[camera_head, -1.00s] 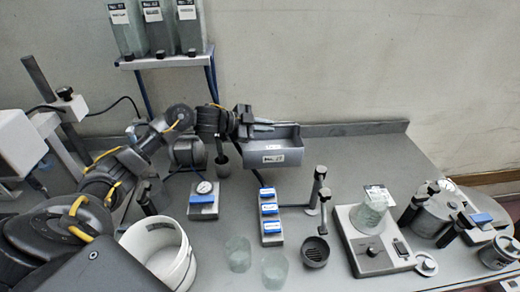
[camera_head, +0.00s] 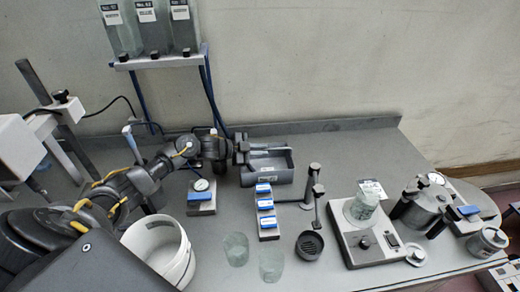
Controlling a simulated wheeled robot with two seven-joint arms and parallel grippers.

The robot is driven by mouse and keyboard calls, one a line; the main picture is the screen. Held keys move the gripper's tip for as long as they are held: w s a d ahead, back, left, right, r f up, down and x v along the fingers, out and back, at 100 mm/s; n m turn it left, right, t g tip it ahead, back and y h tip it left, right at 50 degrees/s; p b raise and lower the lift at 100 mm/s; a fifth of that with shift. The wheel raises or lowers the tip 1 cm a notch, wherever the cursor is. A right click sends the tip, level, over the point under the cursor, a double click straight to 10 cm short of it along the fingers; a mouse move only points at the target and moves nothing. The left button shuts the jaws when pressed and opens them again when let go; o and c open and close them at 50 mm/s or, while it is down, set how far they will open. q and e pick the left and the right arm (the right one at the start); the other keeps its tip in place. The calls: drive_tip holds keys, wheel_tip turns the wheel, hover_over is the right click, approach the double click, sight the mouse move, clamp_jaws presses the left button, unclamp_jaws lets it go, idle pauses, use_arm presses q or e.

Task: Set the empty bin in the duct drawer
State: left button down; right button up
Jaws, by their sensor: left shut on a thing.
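My left gripper (camera_head: 256,149) reaches in from the left and is shut on the grey bin (camera_head: 268,176) near its back left rim. I cannot make out a duct drawer in this view. My right gripper does not show.
A blue-labelled block (camera_head: 266,222), a gauge box (camera_head: 202,197) and a post stand (camera_head: 312,185) stand close in front of the bin. Glass beakers (camera_head: 236,249), a white bucket (camera_head: 158,246) and a hotplate (camera_head: 365,238) are nearer. The back right bench (camera_head: 370,155) is clear.

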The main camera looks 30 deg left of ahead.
use_arm(q)
drive_tip(key=shift+r, duration=0.1)
drive_tip(key=c, duration=1.5)
unclamp_jaws()
drive_tip(key=shift+s, duration=0.1)
